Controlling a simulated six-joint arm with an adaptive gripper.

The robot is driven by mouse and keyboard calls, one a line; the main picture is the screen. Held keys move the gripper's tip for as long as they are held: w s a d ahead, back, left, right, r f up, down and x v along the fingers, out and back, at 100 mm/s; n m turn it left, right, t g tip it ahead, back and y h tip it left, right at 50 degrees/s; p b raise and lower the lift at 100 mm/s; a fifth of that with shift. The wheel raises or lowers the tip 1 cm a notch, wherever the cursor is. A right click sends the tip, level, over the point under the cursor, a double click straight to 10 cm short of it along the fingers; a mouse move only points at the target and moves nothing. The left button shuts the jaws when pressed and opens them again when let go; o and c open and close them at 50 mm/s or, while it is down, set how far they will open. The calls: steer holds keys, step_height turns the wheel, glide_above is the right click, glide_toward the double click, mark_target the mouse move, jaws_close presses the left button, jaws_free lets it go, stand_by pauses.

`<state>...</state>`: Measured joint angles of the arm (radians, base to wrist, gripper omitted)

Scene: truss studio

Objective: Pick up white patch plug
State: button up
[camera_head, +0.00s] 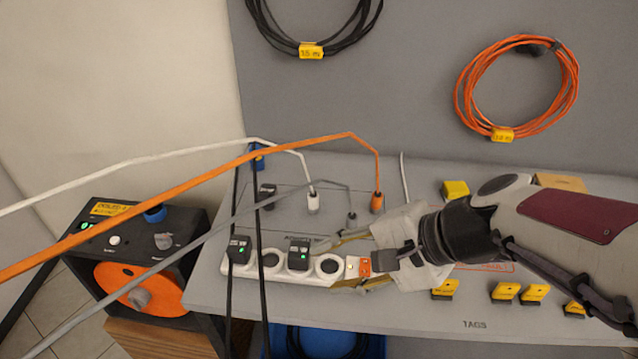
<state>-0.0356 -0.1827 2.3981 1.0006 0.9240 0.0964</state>
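The white patch plug (313,202) stands upright on the grey bench panel, with a white cable (205,155) rising from its top and running left. My gripper (327,264) reaches in from the right, in front of and slightly right of the plug. Its two fingers are spread apart over the right end of the power strip. I see nothing held between them, and the white plug is clear of the fingers.
An orange plug (377,202) and a grey plug (351,219) stand close right of the white one, their cables crossing left. The white power strip (268,279) holds black plugs. Yellow tags (505,292) lie right.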

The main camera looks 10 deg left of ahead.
steer(key=w+a+f+m+t+y, duration=0.1)
steer(key=w+a+m+y, duration=0.1)
steer(key=w+a+m, duration=0.4)
steer(key=m+t+h, duration=0.1)
steer(key=m+t, duration=0.5)
steer(key=m, duration=0.7)
glide_toward(313, 199)
steer(key=shift+w+a, duration=0.15)
steer(key=shift+w+d+f, duration=0.25)
steer(key=shift+f, duration=0.2)
steer(key=shift+t, duration=0.3)
steer(key=shift+x, duration=1.3)
steer(key=shift+w+a, duration=0.1)
